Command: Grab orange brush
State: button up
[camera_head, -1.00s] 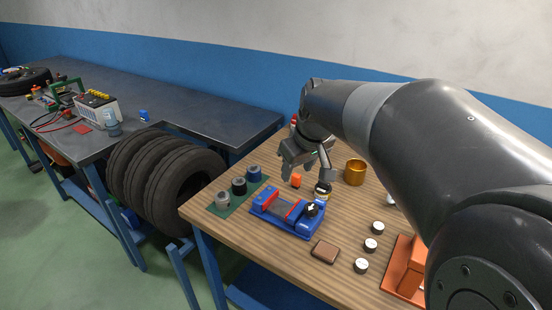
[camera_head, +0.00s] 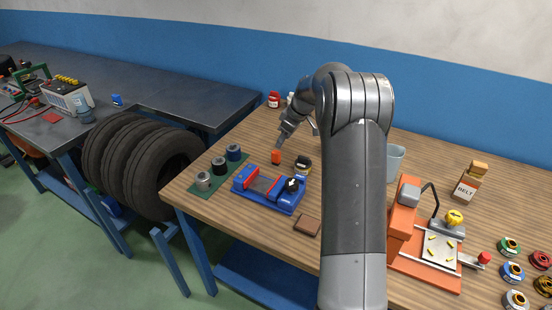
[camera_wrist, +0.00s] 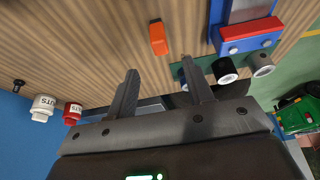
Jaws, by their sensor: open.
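The small orange object (camera_head: 276,157), which I take for the orange brush, lies on the wooden table behind the blue vise. It also shows in the wrist view (camera_wrist: 158,38), just beyond the fingertips and between their lines; bristles cannot be made out. My gripper (camera_head: 284,139) is close above and behind it in the head view. In the wrist view my gripper (camera_wrist: 160,70) has its two fingers apart, with nothing between them.
The blue vise (camera_head: 268,190) stands in front of the orange object. Several spools stand on a green mat (camera_head: 207,190) to the left. Red and white pots (camera_wrist: 72,112) stand at the back. An orange machine (camera_head: 403,222) stands right.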

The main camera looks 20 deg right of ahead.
aim_at(277, 152)
jog(key=x, duration=1.1)
grip_shut()
dwell(0.4)
jog(key=shift+r, duration=0.1)
